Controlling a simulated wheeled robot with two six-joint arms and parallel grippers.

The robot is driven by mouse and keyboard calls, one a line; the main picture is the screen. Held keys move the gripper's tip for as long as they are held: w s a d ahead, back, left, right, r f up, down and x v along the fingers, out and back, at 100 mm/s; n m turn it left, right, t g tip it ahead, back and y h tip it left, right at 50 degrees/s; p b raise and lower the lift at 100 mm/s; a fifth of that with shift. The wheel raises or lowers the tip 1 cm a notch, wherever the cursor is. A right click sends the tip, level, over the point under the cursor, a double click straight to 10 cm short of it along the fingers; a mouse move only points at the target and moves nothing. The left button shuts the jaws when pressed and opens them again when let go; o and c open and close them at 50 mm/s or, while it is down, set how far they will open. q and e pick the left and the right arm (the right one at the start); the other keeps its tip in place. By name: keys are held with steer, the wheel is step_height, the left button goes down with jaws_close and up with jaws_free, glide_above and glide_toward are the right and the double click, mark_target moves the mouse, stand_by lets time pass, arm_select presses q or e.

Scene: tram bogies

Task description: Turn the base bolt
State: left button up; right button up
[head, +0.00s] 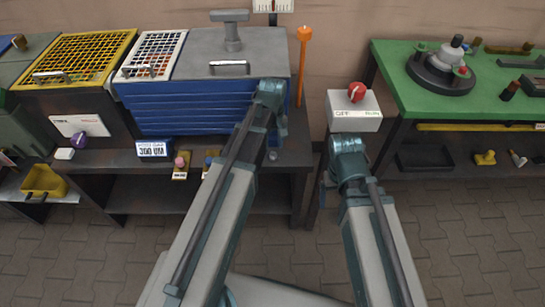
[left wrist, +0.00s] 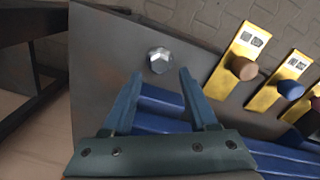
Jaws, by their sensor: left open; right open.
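The base bolt (left wrist: 159,60) is a silver hex head on the dark grey bench surface in the left wrist view. In the head view a small grey spot at the bench front seems to be the bolt (head: 272,155), beside my left gripper. My left gripper (left wrist: 158,76) is open, with its two blue fingers apart and empty. The bolt lies just beyond the fingertips, roughly centred between them; I see no contact. In the head view my left gripper (head: 274,130) is mostly hidden by its wrist. My right gripper (head: 346,150) is below the switch box, its fingers barely visible.
Gold plates with a brown knob (left wrist: 243,68), a blue knob (left wrist: 290,89) and a pink knob (head: 180,162) line the bench front. A blue ribbed block (head: 180,112) stands behind. A switch box (head: 354,112) with a red knob and a green table (head: 400,80) are to the right.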

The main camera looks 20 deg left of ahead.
mark_target(272, 152)
arm_select(q)
step_height(272, 152, down, 3)
steer(key=shift+f+b, duration=0.1)
steer(key=shift+b, duration=1)
arm_select(e)
step_height(272, 152, down, 3)
steer(key=shift+f, duration=0.1)
arm_select(q)
jaws_close()
